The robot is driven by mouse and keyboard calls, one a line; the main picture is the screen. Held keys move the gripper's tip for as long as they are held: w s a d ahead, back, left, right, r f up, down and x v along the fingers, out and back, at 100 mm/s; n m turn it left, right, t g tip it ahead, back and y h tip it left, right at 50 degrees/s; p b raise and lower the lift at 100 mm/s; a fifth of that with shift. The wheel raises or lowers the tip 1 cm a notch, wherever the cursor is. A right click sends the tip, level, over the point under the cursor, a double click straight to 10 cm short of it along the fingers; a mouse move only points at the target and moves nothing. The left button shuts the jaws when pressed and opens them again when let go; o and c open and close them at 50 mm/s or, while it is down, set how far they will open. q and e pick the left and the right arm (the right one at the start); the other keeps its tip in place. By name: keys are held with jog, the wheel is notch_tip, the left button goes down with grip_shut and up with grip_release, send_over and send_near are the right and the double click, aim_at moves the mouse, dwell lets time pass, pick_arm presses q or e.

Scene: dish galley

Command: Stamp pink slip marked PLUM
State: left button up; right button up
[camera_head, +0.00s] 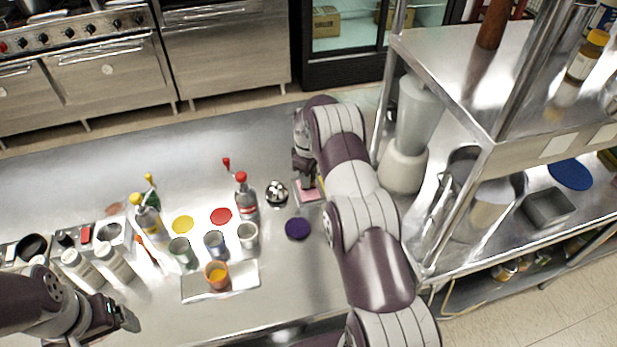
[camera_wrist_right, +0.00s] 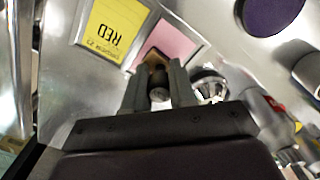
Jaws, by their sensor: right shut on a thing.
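A pink slip (camera_head: 309,197) lies on the steel counter, and it also shows in the right wrist view (camera_wrist_right: 172,38). The gripper partly covers it, and I cannot read any marking on it. My right gripper (camera_wrist_right: 158,88) is shut on a small stamp with a dark knob and a brown part (camera_wrist_right: 155,58). The stamp is over the near part of the slip; I cannot tell whether it touches. A purple round pad (camera_head: 298,229) lies in front of the slip, also in the wrist view (camera_wrist_right: 270,13). My left gripper (camera_head: 125,318) is at the lower left, its jaws unclear.
A yellow slip reading RED (camera_wrist_right: 112,28) lies beside the pink one. A shiny round metal object (camera_head: 277,193), a red-capped bottle (camera_head: 245,195) and several cups stand left of the slip. Yellow (camera_head: 183,224) and red (camera_head: 221,216) discs lie there too. Steel shelving (camera_head: 480,170) stands right.

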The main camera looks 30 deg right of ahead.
notch_tip(320, 180, up, 5)
jog(key=shift+r+p, duration=0.2)
jog(key=shift+p, duration=1)
